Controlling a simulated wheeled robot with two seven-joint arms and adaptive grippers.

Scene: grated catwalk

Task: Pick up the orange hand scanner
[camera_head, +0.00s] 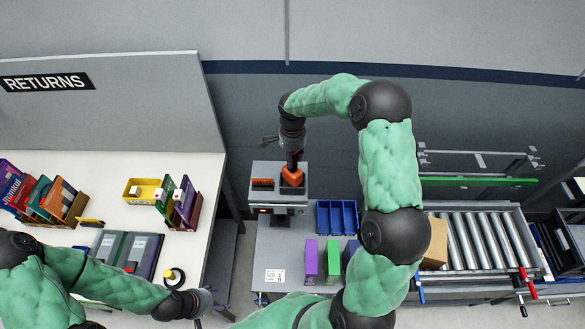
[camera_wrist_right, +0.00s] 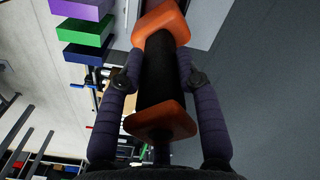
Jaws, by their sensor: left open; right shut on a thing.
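The orange hand scanner (camera_head: 292,177) has orange ends and a black handle. In the right wrist view the scanner (camera_wrist_right: 160,75) lies lengthwise between the two fingers, which are shut on its black middle. In the head view my right gripper (camera_head: 292,160) points down over the grey machine (camera_head: 278,200) on the grey table, with the scanner below it. I cannot tell whether the scanner touches the machine. My left gripper (camera_head: 208,301) is open and empty at the right edge of the white table.
A roller conveyor (camera_head: 480,240) with a cardboard box (camera_head: 435,243) is farther right. The white table (camera_head: 120,180) holds bookends, a yellow bin (camera_head: 143,190) and a tape roll (camera_head: 174,276).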

